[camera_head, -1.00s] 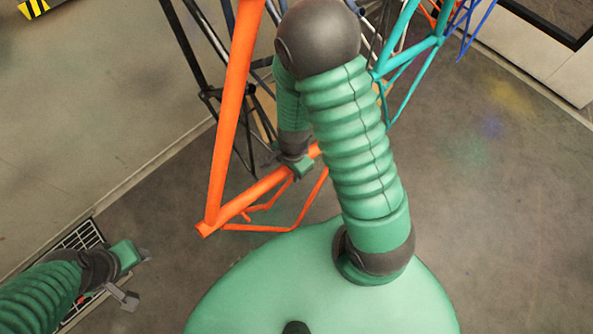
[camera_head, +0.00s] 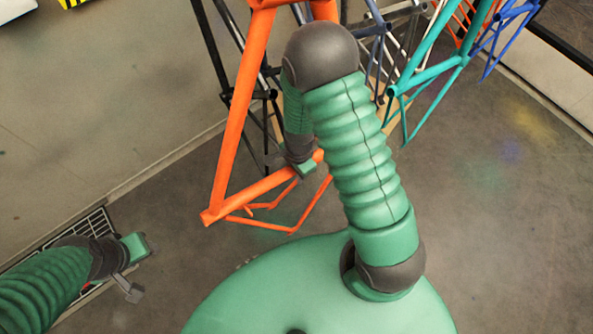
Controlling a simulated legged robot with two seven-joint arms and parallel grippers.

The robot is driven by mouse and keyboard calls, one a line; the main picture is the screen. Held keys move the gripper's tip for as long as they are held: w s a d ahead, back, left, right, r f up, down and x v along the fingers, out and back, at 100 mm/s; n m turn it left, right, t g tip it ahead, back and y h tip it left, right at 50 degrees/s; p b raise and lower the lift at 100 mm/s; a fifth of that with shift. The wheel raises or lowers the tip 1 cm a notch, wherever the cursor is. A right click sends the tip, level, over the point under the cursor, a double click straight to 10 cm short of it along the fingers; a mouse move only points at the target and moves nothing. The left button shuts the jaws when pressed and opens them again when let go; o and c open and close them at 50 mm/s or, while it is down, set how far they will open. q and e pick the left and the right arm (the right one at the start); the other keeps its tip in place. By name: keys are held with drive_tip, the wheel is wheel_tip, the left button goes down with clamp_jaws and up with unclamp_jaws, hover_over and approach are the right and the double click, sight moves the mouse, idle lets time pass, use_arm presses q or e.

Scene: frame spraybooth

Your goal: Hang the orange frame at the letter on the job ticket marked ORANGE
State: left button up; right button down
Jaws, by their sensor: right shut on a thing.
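The orange frame (camera_head: 236,133) is a bicycle-like frame of orange tubes in the head view, raised in front of my body. My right gripper (camera_head: 303,170) is shut on a lower tube of it; my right arm hides part of the frame and the jaws. My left gripper (camera_head: 137,268) is at the lower left, apart from the frame; its two fingers look spread with nothing between them. The job ticket and its letters do not show.
Behind the orange frame hang black frames (camera_head: 217,50), a teal frame (camera_head: 438,68) and a blue frame (camera_head: 503,45). A floor grate (camera_head: 90,228) lies at the left. The floor (camera_head: 485,190) at the right is clear.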

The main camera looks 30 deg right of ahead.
idle(0.3)
drive_tip(key=c, duration=0.9)
unclamp_jaws()
drive_tip(key=shift+c, duration=0.2)
drive_tip(key=shift+a, duration=0.1)
drive_tip(key=shift+s+f, duration=0.1)
drive_tip(key=shift+f, duration=0.05)
wheel_tip(320, 180, up, 17)
drive_tip(key=p, duration=0.5)
drive_tip(key=s+a+r+n+t, duration=0.2)
drive_tip(key=s+a+r+n, duration=0.2)
drive_tip(key=n, duration=1.3)
drive_tip(key=shift+s+a+r, duration=0.2)
drive_tip(key=shift+a+r, duration=0.1)
drive_tip(key=shift+r, duration=0.4)
drive_tip(key=shift+w, duration=0.15)
